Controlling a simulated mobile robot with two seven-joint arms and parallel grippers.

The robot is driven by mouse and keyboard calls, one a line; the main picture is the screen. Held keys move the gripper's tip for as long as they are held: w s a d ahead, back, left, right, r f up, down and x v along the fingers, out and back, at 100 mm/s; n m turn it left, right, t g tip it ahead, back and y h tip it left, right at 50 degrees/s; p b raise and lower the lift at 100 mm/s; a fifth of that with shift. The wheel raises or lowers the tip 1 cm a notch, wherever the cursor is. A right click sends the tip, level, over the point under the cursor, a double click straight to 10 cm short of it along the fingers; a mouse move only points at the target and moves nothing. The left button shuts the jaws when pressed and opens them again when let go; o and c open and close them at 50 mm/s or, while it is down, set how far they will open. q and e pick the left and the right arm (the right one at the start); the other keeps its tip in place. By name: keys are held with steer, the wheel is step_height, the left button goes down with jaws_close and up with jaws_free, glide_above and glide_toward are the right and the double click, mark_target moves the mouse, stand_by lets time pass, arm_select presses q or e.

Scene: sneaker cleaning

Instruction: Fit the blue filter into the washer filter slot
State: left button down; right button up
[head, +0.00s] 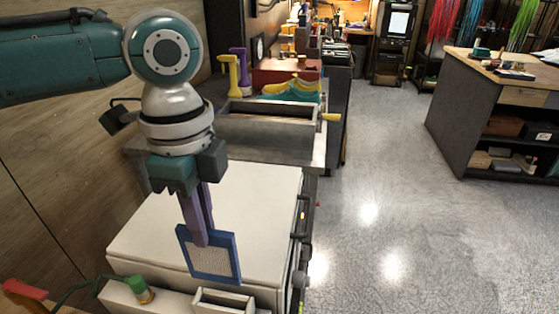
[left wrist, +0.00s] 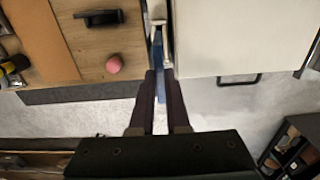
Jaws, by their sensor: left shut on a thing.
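The blue filter (head: 213,262) is a flat square with a blue frame and a pale mesh face. My left gripper (head: 201,242) has purple fingers pointing down, shut on the filter's upper edge. It holds the filter slightly tilted over the front part of the white washer (head: 250,205). A rectangular opening with a pale rim (head: 223,298), which looks like the filter slot, is at the washer's front, below the filter in the picture. In the left wrist view the filter (left wrist: 159,62) shows edge-on between the fingertips (left wrist: 159,76). My right gripper is not in view.
A green-capped item (head: 139,288) stands left of the slot, with a red item (head: 24,289) farther left. A wooden wall is at left. The floor (head: 390,210) at right is clear.

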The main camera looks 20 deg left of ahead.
arm_select(q)
steer(key=shift+r+p, duration=0.15)
steer(key=shift+p, duration=0.2)
steer(key=b, duration=0.4)
glide_above(216, 279)
steer(key=shift+w+a+f, duration=0.1)
steer(key=shift+w+f, duration=0.05)
steer(key=shift+f, duration=1.4)
steer(key=shift+w+a+f, duration=0.1)
steer(key=shift+w+f, duration=0.05)
steer(key=shift+f, duration=1.35)
steer(key=shift+r+p, duration=0.1)
steer(key=shift+p, duration=0.35)
steer(key=shift+p, duration=0.6)
steer(key=shift+f+b, duration=2.2)
steer(key=shift+f, duration=1)
steer(key=c, duration=0.8)
jaws_free()
steer(key=shift+r, duration=0.1)
